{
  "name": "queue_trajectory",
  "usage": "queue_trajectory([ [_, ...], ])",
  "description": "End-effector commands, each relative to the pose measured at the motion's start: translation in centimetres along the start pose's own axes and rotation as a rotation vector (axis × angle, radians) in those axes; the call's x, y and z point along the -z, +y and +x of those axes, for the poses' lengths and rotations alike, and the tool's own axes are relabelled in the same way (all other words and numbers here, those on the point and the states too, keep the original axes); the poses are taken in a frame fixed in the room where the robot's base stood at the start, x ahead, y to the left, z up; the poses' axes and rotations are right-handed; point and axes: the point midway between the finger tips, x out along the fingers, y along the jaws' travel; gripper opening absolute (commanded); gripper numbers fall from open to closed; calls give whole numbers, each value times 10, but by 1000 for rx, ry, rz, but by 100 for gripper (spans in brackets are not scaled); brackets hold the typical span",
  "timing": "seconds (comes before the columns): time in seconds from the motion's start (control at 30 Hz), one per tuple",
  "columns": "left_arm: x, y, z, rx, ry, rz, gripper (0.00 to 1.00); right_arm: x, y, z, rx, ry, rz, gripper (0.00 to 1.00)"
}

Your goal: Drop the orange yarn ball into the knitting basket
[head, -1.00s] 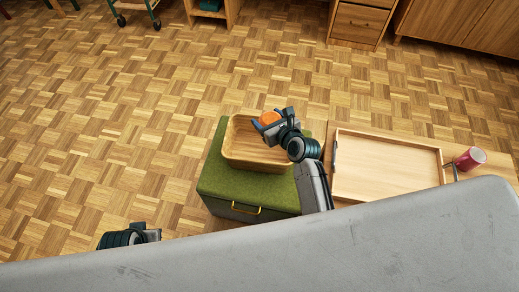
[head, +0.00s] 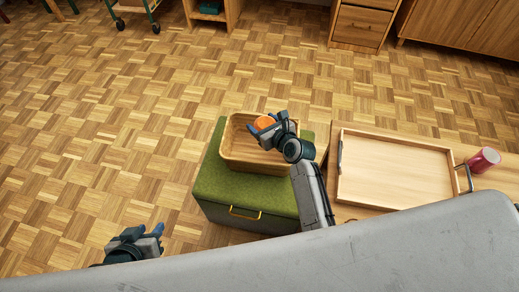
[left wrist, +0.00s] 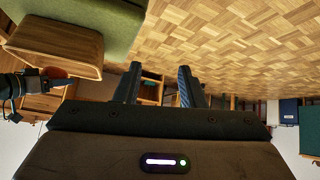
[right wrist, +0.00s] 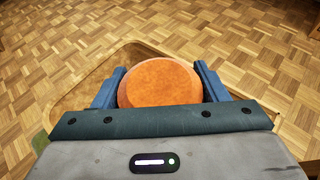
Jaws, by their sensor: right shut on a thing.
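The orange yarn ball (head: 264,123) is held between the fingers of my right gripper (head: 266,129). It also shows in the right wrist view (right wrist: 160,84), with a blue finger on each side. The basket (head: 240,157), a tan wooden-looking open box, sits on a green-topped stool (head: 225,188). The right gripper and ball are over the right part of the basket, seen from above; the exact height is hard to tell. My left gripper (head: 150,235) is at the lower left, over the floor. Its fingers (left wrist: 158,85) stand apart with nothing between them in the left wrist view.
A wooden tray (head: 395,172) with handles lies on a low table to the right. A red cup (head: 484,160) stands beyond its right side. Cabinets (head: 362,22) and a green-framed cart (head: 135,10) are at the back. The parquet floor to the left is clear.

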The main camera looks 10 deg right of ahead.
Motion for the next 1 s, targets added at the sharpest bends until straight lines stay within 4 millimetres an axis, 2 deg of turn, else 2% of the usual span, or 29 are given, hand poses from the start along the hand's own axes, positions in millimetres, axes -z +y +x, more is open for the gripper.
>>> queue_trajectory([
  [0.13, -5, 5, 13, -28, 106, -41, 36, 13, 0, 6, 0, 0, -1, 44],
  [0.2, 11, 4, 11, -26, 165, -37, 36, 11, 0, 5, 0, 0, -1, 44],
  [0.6, 74, -2, 7, -7, 481, -10, 36, 18, 0, 8, 0, -1, 0, 44],
  [1.0, 125, -4, -13, 5, 769, 17, 36, 25, 0, 11, 0, 0, 0, 44],
])
